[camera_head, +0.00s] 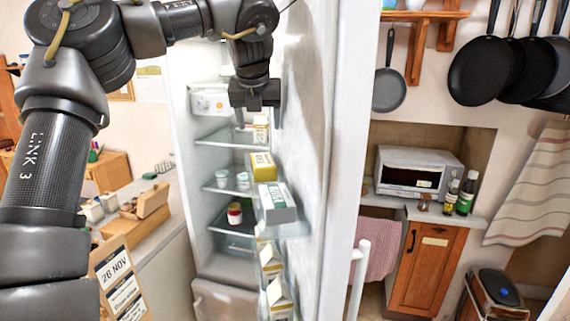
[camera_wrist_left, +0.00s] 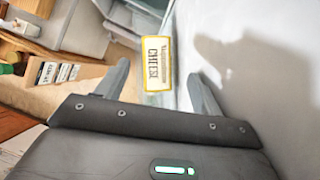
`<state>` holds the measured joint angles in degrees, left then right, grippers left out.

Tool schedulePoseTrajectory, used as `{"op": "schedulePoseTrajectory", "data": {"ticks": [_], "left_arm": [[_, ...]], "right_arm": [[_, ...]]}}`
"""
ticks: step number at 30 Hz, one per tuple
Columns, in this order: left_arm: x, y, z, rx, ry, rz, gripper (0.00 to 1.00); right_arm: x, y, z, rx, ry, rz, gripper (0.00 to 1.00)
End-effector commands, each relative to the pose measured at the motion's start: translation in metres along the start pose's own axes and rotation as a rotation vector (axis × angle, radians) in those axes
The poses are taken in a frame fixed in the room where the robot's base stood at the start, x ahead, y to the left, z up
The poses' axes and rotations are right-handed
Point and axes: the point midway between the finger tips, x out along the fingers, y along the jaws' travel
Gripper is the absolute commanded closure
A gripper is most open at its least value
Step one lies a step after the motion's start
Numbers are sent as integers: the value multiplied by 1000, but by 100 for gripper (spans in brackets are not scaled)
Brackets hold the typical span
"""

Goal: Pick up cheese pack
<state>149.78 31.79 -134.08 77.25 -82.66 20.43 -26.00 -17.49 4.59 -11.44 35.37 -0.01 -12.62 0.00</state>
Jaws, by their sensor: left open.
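The cheese pack (camera_wrist_left: 157,63) has a white label reading CHEESE and a yellow border. In the left wrist view it shows between the two fingers, a little beyond their tips and touching neither. My left gripper (camera_head: 255,104) is open and empty, inside the open fridge near the door. It also shows in the left wrist view (camera_wrist_left: 162,82). In the head view a small white and orange pack (camera_head: 261,129) stands just below the gripper, and a yellow box (camera_head: 263,166) is on the door shelf under it. Their labels are too small to read there. My right gripper is out of view.
The fridge door (camera_head: 305,110) stands close on the right of the gripper. A green and white carton (camera_head: 277,203) and several other cartons fill lower door shelves. Small white tubs and a red jar (camera_head: 235,213) stand on the fridge shelves (camera_head: 222,140) to the left.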

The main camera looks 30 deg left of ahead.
Motion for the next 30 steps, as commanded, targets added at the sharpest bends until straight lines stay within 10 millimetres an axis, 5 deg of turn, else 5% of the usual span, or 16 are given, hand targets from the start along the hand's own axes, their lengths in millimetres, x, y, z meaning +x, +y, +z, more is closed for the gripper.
{"op": "schedulePoseTrajectory", "data": {"ticks": [10, 21, 30], "left_arm": [[-6, 8, -22, 38, 108, -11, 33], [44, 7, -26, 36, 107, -11, 33], [55, 7, -27, 37, 108, -12, 33]], "right_arm": [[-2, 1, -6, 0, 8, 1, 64], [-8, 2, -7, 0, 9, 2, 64], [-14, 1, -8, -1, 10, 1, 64]]}}
